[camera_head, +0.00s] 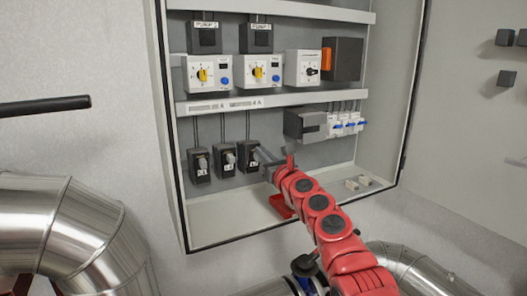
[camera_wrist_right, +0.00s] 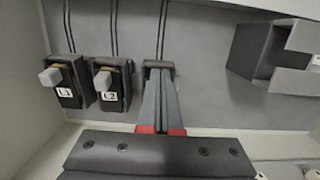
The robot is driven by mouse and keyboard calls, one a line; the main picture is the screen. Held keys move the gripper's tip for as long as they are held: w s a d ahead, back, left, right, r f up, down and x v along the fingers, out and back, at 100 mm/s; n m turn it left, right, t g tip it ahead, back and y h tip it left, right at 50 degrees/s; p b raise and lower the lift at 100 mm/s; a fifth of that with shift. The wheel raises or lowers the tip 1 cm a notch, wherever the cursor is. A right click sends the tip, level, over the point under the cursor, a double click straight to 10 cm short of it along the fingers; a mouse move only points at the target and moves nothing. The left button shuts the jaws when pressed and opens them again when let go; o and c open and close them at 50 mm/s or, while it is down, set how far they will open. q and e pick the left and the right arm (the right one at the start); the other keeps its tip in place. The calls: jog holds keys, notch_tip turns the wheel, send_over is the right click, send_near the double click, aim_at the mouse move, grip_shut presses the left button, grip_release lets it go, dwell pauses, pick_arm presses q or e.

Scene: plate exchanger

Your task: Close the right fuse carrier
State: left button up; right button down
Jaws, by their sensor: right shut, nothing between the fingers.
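Three black fuse holders stand in a row low in the cabinet. The left one (camera_head: 199,166) and the middle one (camera_head: 224,159) show pale grey handles, and read L1 (camera_wrist_right: 62,82) and L2 (camera_wrist_right: 111,84) in the wrist view. The right fuse carrier (camera_head: 247,155) is at the right end of the row; in the wrist view only its dark top (camera_wrist_right: 159,65) shows behind my fingers, so its exact position is hard to tell. My right gripper (camera_head: 260,156) is shut and empty, its fingertips (camera_wrist_right: 159,80) right at the front of the right carrier. Contact is unclear. My left gripper is out of view.
A grey box (camera_head: 306,124) and several breakers with blue levers (camera_head: 345,124) are right of the carriers. A red object (camera_head: 281,206) lies on the cabinet floor under my arm. A shelf rail (camera_head: 270,101) runs above. The open door (camera_head: 465,130) is at right.

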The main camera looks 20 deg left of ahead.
jog(key=shift+w+a+r+p, duration=0.1)
jog(key=shift+a+r+p, duration=0.15)
jog(key=shift+r+p, duration=0.15)
jog(key=shift+h, duration=0.3)
jog(key=shift+f, duration=0.1)
